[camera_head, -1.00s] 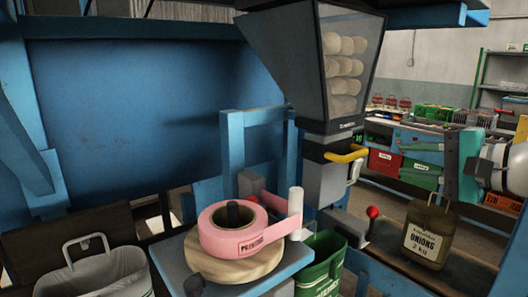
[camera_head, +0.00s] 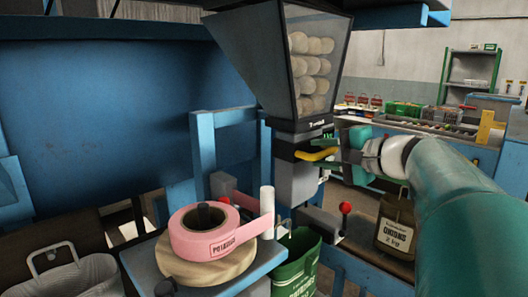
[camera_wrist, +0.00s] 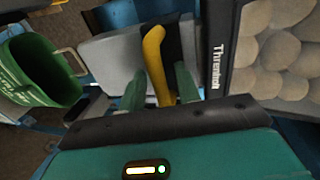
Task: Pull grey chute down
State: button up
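The grey chute (camera_head: 296,183) hangs under the dark hopper (camera_head: 283,75), with a yellow handle (camera_head: 316,155) on its front. The chute also shows in the wrist view (camera_wrist: 112,62), as does the yellow handle (camera_wrist: 153,57). My gripper (camera_head: 327,148) is at the handle, reaching in from the right. In the wrist view its two green fingers (camera_wrist: 160,92) stand apart, with the handle's bar between them. I see gaps between the bar and the fingers, so it is not gripped. The handle's near end is partly hidden by the gripper body.
A pink tape roll (camera_head: 212,237) on a round wooden base stands left of the chute. A green sack (camera_head: 297,270) hangs open below it. A red-knobbed lever (camera_head: 345,208) and a brown onion sack (camera_head: 396,228) are at right. Blue frame posts (camera_head: 203,160) stand behind.

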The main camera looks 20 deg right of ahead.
jog(key=shift+c, duration=0.4)
grip_shut()
jog(key=shift+f, duration=0.1)
notch_tip(320, 180, down, 16)
jog(key=shift+f, duration=0.25)
jog(key=shift+a, duration=0.1)
jog(key=shift+o, duration=0.4)
grip_release()
jog(key=shift+f, duration=0.1)
